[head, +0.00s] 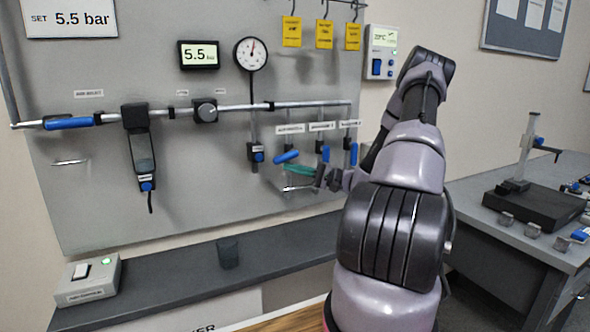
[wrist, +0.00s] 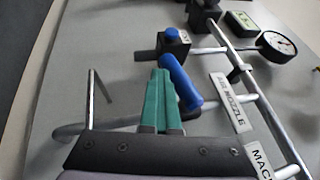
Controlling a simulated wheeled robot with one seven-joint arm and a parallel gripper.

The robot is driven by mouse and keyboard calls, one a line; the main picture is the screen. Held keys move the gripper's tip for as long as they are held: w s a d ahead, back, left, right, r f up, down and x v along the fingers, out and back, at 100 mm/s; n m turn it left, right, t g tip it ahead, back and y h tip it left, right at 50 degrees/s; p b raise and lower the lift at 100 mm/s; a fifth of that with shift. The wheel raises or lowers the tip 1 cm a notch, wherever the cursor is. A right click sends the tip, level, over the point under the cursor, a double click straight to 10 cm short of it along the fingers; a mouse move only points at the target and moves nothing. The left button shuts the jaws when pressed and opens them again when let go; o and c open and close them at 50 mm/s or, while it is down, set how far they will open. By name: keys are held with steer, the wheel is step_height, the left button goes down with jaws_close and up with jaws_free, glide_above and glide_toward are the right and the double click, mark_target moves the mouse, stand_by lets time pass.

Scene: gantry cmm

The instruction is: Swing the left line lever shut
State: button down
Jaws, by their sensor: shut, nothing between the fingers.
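The left line lever (head: 286,157) is a blue handle on the panel under the leftmost small label. It lies near horizontal, slightly tilted, while the other two blue levers (head: 325,152) (head: 354,153) hang vertical. In the wrist view the left lever (wrist: 180,82) stands just right of my fingers, beside a label reading "AIR NOZZLE". My gripper (head: 287,168) is just below the lever in the head view. Its green fingers (wrist: 159,75) are shut together with nothing between them. They are right beside the lever; I cannot tell whether they touch it.
A silver pipe (head: 310,104) runs above the levers, with a gauge (head: 251,54) and regulator fittings. A thin metal rod (wrist: 92,100) sticks out left of my fingers. A dark shelf (head: 190,276) with a cup (head: 228,252) lies below the panel. A workbench stands at right.

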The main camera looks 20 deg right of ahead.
steer(key=shift+a+r+m+t+y, duration=0.2)
steer(key=shift+a+m+t+y, duration=0.15)
steer(key=shift+m+t+y, duration=0.4)
steer(key=shift+f, duration=0.1)
